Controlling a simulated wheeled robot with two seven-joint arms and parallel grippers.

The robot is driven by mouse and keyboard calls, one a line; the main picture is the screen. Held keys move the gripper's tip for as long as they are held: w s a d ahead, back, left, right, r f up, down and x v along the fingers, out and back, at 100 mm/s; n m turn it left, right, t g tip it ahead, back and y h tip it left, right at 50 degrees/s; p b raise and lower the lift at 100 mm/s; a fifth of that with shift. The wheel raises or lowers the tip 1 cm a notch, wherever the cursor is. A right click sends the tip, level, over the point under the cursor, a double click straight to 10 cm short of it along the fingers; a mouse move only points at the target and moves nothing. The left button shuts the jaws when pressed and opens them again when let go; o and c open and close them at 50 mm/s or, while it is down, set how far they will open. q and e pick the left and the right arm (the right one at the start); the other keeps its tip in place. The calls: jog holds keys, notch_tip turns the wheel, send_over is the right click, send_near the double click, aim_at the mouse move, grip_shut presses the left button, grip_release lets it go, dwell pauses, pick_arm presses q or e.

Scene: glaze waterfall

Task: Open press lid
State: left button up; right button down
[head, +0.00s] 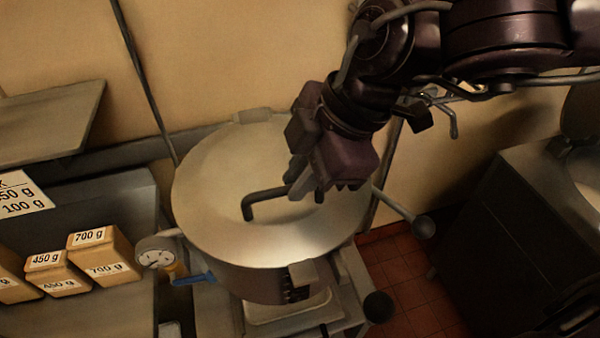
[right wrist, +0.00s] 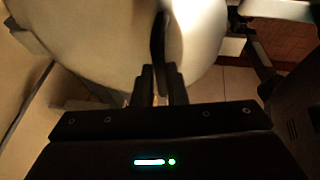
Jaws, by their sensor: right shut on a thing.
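The press (head: 260,283) is a round metal vessel standing in the middle of the head view. Its pale, broad lid (head: 215,180) lies on top and looks closed. A dark bent handle (head: 262,196) rises from the lid. My right gripper (head: 308,192) reaches down over the lid from the upper right and is shut on the handle. In the right wrist view the two fingers (right wrist: 160,88) close around the dark handle bar (right wrist: 159,45), with the pale lid (right wrist: 110,45) behind it. The fingers hide part of the handle. My left gripper is not in view.
A round gauge (head: 156,251) and blue lever (head: 195,279) are at the press's left. Labelled weight blocks (head: 104,254) stand on a left shelf. A rod with a dark knob (head: 424,227) sticks out right. A dark cabinet (head: 520,240) stands farther right, past red floor tiles (head: 408,285).

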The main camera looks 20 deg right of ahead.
jog(key=w+r+p, duration=0.4)
jog(key=w+r, duration=0.4)
jog(key=r, duration=0.5)
jog(key=shift+r, duration=0.3)
jog(key=shift+d, duration=0.1)
